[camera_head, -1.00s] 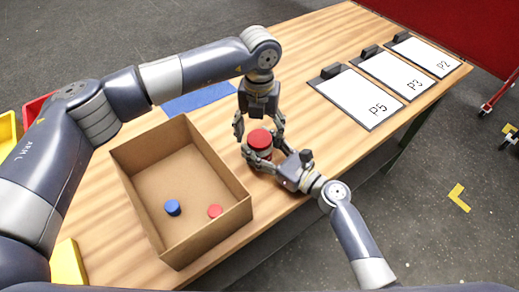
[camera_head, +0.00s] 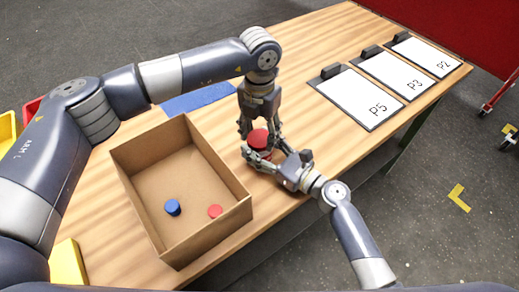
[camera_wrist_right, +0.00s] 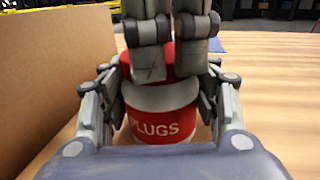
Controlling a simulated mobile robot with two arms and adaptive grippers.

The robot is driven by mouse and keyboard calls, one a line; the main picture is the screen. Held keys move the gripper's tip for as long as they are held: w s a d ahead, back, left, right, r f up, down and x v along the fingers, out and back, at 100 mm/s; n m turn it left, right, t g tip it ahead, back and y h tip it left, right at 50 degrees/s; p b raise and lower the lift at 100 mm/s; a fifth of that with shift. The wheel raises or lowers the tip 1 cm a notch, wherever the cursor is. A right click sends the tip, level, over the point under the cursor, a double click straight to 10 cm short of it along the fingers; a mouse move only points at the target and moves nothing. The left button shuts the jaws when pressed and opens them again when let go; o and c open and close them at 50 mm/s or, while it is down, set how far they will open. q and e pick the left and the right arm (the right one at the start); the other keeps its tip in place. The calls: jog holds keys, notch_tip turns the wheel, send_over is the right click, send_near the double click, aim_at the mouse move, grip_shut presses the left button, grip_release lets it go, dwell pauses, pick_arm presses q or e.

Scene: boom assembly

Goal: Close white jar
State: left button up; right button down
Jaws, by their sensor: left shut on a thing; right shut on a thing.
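The white jar (camera_wrist_right: 162,97) stands on the table and has a red label reading "PLUGS". Its red lid (camera_head: 258,139) sits at the top of the jar; I cannot tell how tightly it is seated. My left gripper (camera_head: 261,134) points down from above and is shut on the red lid. Its fingers cover part of the lid in the right wrist view. My right gripper (camera_head: 264,156) comes in low from the right and is shut around the jar body, with a finger on each side.
An open cardboard box (camera_head: 207,240) stands left of the jar, holding a blue lid (camera_head: 172,207) and a red lid (camera_head: 215,211). A blue mat (camera_head: 199,98) lies behind the box. Boards marked P5 (camera_head: 358,97), P3 (camera_head: 403,77) and P2 (camera_head: 428,55) lie at the far right.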

pick_arm(q)
jog(key=m, duration=0.5)
jog(key=shift+m, duration=0.4)
jog(key=o, duration=1.1)
jog(key=shift+o, duration=0.2)
jog(key=shift+r, duration=2.25)
jog(key=shift+c, duration=0.2)
notch_tip(320, 180, up, 3)
jog(key=n, duration=0.5)
